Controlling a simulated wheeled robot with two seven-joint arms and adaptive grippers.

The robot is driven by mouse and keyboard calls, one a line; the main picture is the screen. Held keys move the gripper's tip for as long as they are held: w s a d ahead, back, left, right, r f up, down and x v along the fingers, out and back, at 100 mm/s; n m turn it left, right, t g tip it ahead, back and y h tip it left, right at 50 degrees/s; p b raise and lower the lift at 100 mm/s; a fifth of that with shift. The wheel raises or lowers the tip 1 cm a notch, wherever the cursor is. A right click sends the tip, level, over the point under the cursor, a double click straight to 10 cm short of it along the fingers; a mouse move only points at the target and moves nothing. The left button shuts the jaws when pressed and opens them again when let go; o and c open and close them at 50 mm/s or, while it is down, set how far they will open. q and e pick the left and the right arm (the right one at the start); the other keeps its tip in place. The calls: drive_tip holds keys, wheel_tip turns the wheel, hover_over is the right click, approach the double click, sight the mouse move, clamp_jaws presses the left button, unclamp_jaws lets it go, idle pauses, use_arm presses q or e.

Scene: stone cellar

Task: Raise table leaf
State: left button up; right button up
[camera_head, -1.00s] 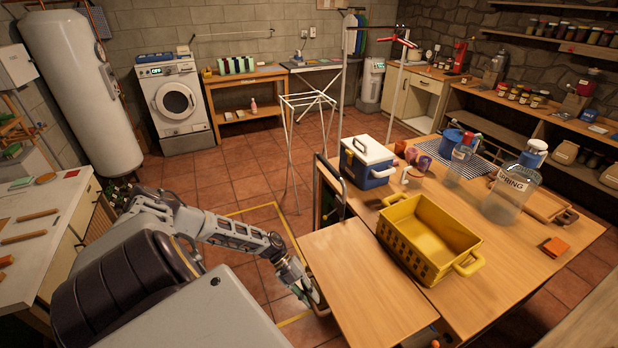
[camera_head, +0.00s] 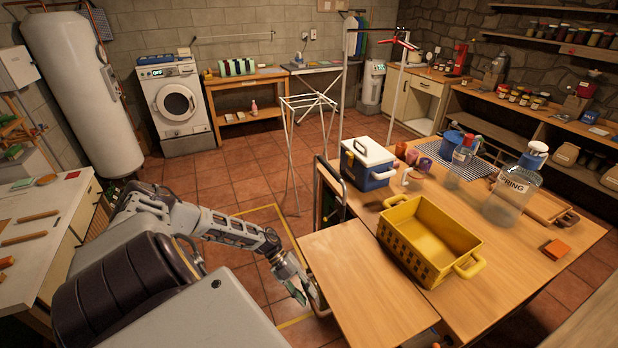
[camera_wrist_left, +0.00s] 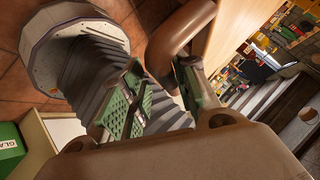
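The wooden table leaf (camera_head: 366,284) lies about level with the worktable top (camera_head: 520,262), along its left side. A curved handle (camera_head: 319,298) shows at the leaf's outer left edge. My left gripper (camera_head: 299,291) is just left of that edge. In the left wrist view, its two green-padded fingers (camera_wrist_left: 158,92) are spread apart, with no object clearly clamped between them. A brown curved bar (camera_wrist_left: 180,42), seemingly the handle, passes close to the right finger; whether it touches is unclear. The leaf's underside and any support are hidden. My right gripper is not in view.
A yellow crate (camera_head: 428,240) stands on the table near the leaf's right edge. A blue-and-white cooler (camera_head: 368,163) and large bottles (camera_head: 513,190) stand farther back. A drying rack (camera_head: 308,110) is behind. Tiled floor is open left of the leaf.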

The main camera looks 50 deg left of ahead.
use_arm(q)
drive_tip(key=v, duration=0.9)
drive_tip(key=shift+s+a, duration=0.25)
drive_tip(key=shift+r, duration=0.1)
